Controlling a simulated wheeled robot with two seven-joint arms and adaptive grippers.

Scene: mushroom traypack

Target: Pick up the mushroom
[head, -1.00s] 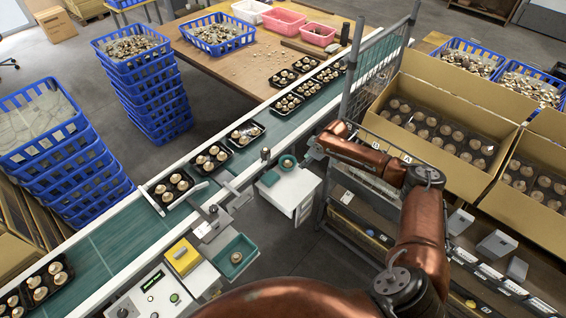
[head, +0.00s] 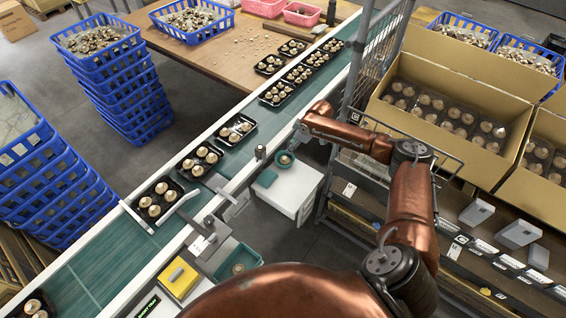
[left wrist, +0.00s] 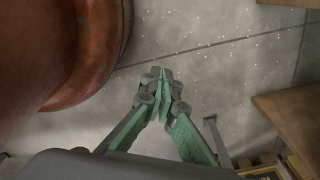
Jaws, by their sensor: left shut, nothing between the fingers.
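Brown-capped mushrooms sit in black trays on the green conveyor belt, such as the tray of mushrooms (head: 200,163) near the belt's middle. A small round brownish item, perhaps a single mushroom (head: 238,268), lies in the green dish (head: 252,254) beside the belt. My left gripper (left wrist: 163,75) is shut and empty in the left wrist view, with the grey floor behind it. It does not show in the head view. My right arm (head: 345,136) reaches in from the right, its end near the white box beside the belt.
Stacked blue crates (head: 120,85) stand left of the belt. A wooden table (head: 215,62) is at the back. Cardboard boxes (head: 440,140) with packed trays sit on a rack at right. A yellow block (head: 178,278) lies by the green dish.

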